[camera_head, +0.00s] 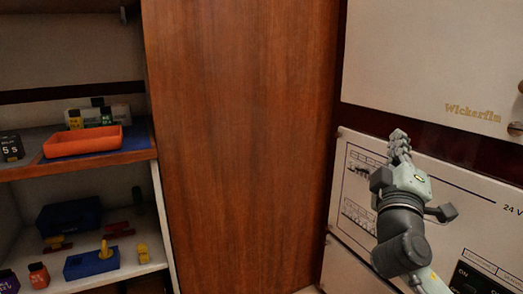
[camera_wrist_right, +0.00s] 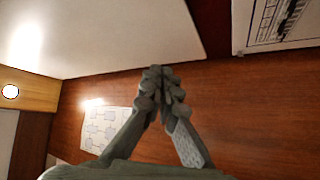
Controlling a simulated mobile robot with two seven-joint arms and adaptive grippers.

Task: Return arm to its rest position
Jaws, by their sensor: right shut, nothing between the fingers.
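My right gripper (camera_head: 399,146) is raised in front of the white panel (camera_head: 460,186) on the right side of the head view. Its fingers point up and away. In the right wrist view the gripper (camera_wrist_right: 160,72) has its two fingertips together with nothing between them. My left gripper is not seen in either view.
A shelf unit on the left holds an orange tray (camera_head: 83,142), a blue block with a yellow peg (camera_head: 91,264) and a dark blue box (camera_head: 68,216). A wooden panel (camera_head: 240,140) stands in the middle. A black switch plate (camera_head: 474,283) sits at the lower right.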

